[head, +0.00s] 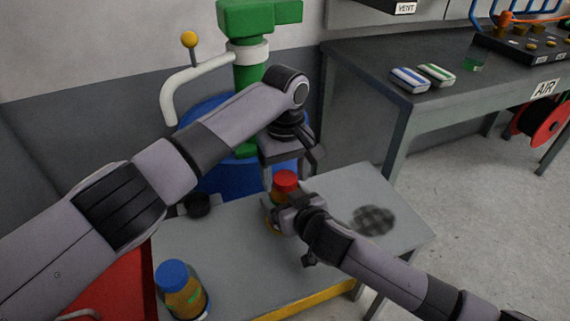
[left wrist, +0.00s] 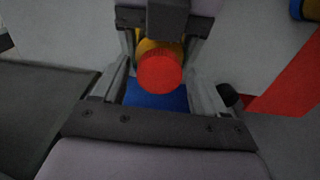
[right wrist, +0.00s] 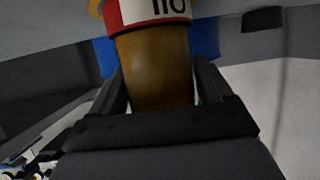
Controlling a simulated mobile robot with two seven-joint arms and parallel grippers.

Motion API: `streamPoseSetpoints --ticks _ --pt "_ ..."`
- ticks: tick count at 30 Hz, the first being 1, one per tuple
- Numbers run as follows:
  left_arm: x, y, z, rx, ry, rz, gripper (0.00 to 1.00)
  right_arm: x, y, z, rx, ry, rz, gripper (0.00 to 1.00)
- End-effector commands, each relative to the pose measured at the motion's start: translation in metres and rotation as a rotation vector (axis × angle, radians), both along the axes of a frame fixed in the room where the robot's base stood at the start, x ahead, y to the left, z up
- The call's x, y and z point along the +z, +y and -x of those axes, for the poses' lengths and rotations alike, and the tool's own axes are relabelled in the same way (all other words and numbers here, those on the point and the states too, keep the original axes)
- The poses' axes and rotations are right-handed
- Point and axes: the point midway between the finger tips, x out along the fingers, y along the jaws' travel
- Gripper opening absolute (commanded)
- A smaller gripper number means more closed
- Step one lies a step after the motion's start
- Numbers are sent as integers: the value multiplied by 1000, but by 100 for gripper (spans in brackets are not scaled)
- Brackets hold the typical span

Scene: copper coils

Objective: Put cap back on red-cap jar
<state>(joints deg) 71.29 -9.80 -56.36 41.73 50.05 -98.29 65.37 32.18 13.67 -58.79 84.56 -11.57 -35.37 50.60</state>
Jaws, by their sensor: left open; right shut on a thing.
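The red-cap jar (head: 272,221) is upright at the grey table, an amber jar with its red cap (head: 285,179) on top. How firmly the cap sits cannot be told. My right gripper (head: 283,212) is shut on the jar's body; the right wrist view shows the amber body (right wrist: 155,75) between the fingers and a red-and-white label. My left gripper (head: 292,168) is open just above the cap. In the left wrist view the red cap (left wrist: 160,72) lies between the spread fingers, apart from both.
A blue-cap jar (head: 184,294) stands at the table's front left. A small dark round object (head: 198,205) is at the left edge. A dark checked patch (head: 373,219) lies on the grey table (head: 345,185) at right. A blue barrel (head: 225,180) stands behind the table.

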Motion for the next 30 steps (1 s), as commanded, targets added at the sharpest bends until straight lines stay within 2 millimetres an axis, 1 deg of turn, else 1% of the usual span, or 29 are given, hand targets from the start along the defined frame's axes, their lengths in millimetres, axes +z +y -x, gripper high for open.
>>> streamPoseSetpoints --ticks 6,7,8,9,12,17,20,30 --pt "0 0 0 0 0 0 73 0 0 0 -1 1 1 0" --pt "0 0 0 0 0 0 66 0 0 0 -1 1 1 0" --pt "0 0 0 0 0 0 56 0 0 0 -1 0 0 0" --pt "0 0 0 0 0 0 43 0 0 0 -1 0 0 0" --pt "0 0 0 0 0 -1 15 0 0 0 -1 0 0 0" --pt "0 0 0 -5 0 -1 15 0 0 0 -1 0 0 0" --pt "0 0 0 -58 1 -1 15 0 0 0 -1 0 0 0" --pt "0 1 0 -493 2 -2 15 0 -1 0 -2 0 0 0"
